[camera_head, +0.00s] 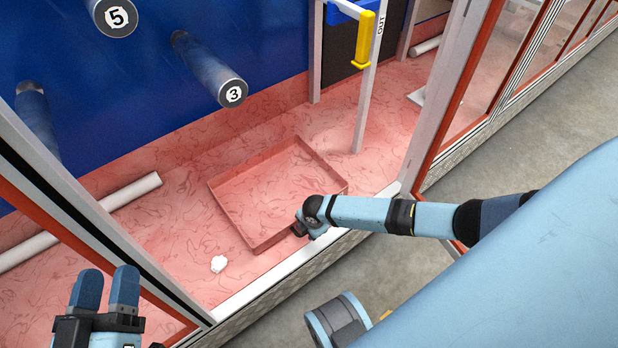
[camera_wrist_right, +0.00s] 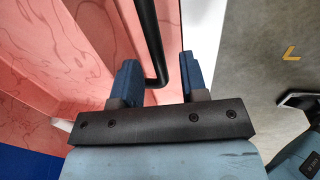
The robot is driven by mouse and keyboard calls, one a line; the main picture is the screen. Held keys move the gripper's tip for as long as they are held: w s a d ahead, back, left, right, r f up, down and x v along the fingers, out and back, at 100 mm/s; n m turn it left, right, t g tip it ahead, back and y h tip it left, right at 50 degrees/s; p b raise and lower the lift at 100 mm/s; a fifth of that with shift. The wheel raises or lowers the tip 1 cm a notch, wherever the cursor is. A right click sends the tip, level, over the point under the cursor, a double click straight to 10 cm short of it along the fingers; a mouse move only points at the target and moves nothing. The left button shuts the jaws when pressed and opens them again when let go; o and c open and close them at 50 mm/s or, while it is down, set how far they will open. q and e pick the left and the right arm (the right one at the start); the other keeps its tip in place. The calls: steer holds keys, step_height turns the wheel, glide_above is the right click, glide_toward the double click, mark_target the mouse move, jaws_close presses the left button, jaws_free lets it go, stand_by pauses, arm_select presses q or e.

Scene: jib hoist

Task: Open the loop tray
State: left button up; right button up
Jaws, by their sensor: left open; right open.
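The loop tray (camera_head: 265,200) is a shallow, square, reddish tray on the pink marbled floor of the cabinet, and it looks empty. My right gripper (camera_head: 300,229) is at the tray's near corner by the cabinet's front edge, with its fingers mostly hidden. In the right wrist view a black bar handle (camera_wrist_right: 149,35) runs down between the two blue fingers of the right gripper (camera_wrist_right: 158,78), which are open with gaps beside the bar. My left gripper (camera_head: 106,288) is open and empty at the bottom left, in front of the cabinet.
A white frame post (camera_head: 95,215) stands at the left and another (camera_head: 445,85) at the right of the opening. Numbered blue pegs (camera_head: 233,93) stick out above the floor. A white tube (camera_head: 130,192) and a small white lump (camera_head: 218,264) lie left of the tray. A yellow handle (camera_head: 364,40) hangs above.

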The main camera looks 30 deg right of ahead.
steer(key=shift+f, duration=0.2)
jaws_close()
